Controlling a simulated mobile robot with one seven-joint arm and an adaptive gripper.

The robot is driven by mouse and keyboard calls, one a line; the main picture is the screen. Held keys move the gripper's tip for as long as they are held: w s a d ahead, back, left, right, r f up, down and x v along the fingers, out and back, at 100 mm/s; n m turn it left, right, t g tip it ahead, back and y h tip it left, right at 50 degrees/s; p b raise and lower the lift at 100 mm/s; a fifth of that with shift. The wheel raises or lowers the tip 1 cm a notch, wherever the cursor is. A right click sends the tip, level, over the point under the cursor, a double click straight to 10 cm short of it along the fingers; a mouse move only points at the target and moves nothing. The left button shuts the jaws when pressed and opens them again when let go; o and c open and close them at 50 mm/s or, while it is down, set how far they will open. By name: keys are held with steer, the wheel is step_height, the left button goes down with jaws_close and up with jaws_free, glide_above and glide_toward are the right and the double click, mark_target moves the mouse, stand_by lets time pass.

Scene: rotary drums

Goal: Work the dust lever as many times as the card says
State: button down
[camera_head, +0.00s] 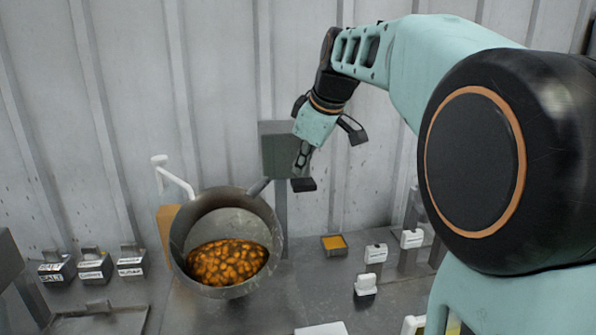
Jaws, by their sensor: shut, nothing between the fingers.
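My gripper (303,184) hangs in front of the back wall, right of and above the drum's rim, with its dark tip pointing down. It is shut and holds nothing. A round grey drum (181,235) tilts towards me and holds orange-brown pieces (228,264). A white-ended handle (172,178) stands at the drum's upper left, apart from my gripper. Several white-topped pieces (376,253) stand on the bench at the right; I cannot tell which part is the dust lever. A white flat piece (322,328) at the bottom edge may be the card; no writing on it is readable.
A grey box on a post (275,155) stands close behind my gripper. Labelled bins (95,266) line the bench at the left. A small tray of orange material (335,244) sits right of the drum. My arm covers the right side.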

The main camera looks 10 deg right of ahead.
steer(key=shift+s+f+b, duration=0.15)
steer(key=shift+f+b, duration=0.3)
steer(key=shift+f, duration=0.1)
steer(key=shift+s+f+b, duration=0.15)
steer(key=shift+f+b, duration=0.25)
steer(key=shift+f, duration=0.1)
stand_by(0.5)
steer(key=shift+r, duration=0.1)
steer(key=shift+w+r+p, duration=0.25)
steer(key=shift+r+p, duration=0.55)
steer(key=shift+w+r+p, duration=0.2)
steer(key=shift+r+p, duration=0.55)
steer(key=shift+p, duration=0.05)
steer(key=shift+w+r+p, duration=0.25)
steer(key=shift+r+p, duration=0.55)
steer(key=r+p, duration=0.2)
steer(key=w+r+p, duration=0.1)
steer(key=r+p, duration=0.1)
steer(key=r, duration=0.1)
steer(key=shift+w+p, duration=0.15)
steer(key=shift+p, duration=0.25)
steer(key=shift+f, duration=0.1)
